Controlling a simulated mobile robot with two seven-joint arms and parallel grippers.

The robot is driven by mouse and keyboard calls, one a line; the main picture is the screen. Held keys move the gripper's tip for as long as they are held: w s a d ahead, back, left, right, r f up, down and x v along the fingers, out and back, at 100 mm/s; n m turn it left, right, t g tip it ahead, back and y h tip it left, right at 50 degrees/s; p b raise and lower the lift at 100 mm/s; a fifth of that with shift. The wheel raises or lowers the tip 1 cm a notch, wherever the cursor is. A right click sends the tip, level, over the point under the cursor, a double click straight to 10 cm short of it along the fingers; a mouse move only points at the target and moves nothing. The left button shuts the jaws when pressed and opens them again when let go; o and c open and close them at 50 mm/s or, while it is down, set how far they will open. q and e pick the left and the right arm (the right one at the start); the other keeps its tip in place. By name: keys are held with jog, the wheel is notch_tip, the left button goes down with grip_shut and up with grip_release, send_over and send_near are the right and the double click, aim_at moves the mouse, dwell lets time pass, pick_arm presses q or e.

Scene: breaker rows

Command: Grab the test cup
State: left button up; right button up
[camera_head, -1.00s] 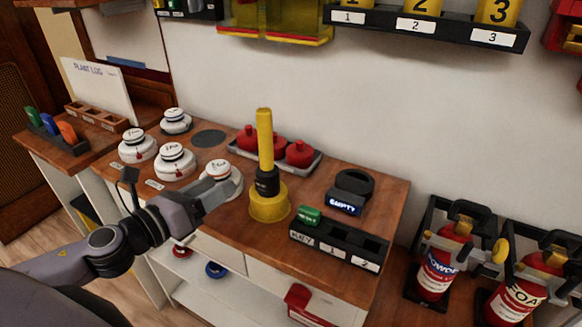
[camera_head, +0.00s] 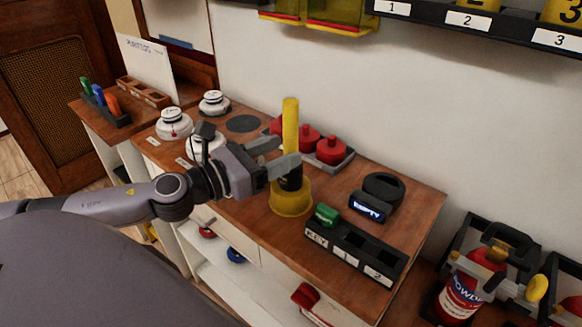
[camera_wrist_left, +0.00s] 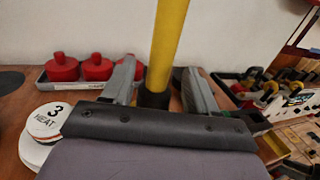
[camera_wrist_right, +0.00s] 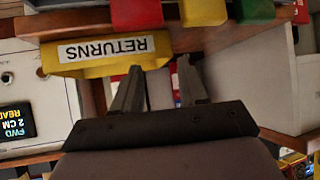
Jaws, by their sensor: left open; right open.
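The test cup is a yellow cup (camera_head: 291,198) standing upright on the wooden bench, with a black collar and a tall yellow pole (camera_head: 291,125) above it. In the left wrist view the yellow pole (camera_wrist_left: 170,40) rises between my fingers, with the black collar (camera_wrist_left: 153,98) low between them. My left gripper (camera_head: 288,149) is open at the height of the collar and lower pole, one finger on either side; I cannot tell if either touches. The cup's lower part is hidden in the left wrist view. My right gripper (camera_wrist_right: 160,68) is open and empty, away from the cup.
White detector discs (camera_head: 174,124) stand left of the cup, one partly behind my arm. Red domes sit in a grey tray (camera_head: 345,161) behind it. A black key rack (camera_head: 357,253) is close at right. A yellow RETURNS bin (camera_wrist_right: 90,68) faces my right gripper.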

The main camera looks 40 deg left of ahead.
aim_at(294, 145)
pick_arm(q)
jog(key=shift+w, duration=0.1)
jog(key=shift+w+d+r, duration=0.1)
jog(key=shift+w+d, duration=0.15)
jog(key=shift+w, duration=0.45)
pick_arm(e)
jog(key=shift+r, duration=0.2)
pick_arm(q)
jog(key=shift+p+x, duration=0.9)
jog(key=shift+x, duration=0.3)
pick_arm(e)
jog(key=shift+r, duration=0.7)
pick_arm(q)
jog(key=shift+w+d, duration=0.2)
jog(key=shift+w, duration=0.35)
pick_arm(e)
jog(key=shift+r, duration=0.2)
pick_arm(q)
jog(key=c, duration=1)
grip_shut()
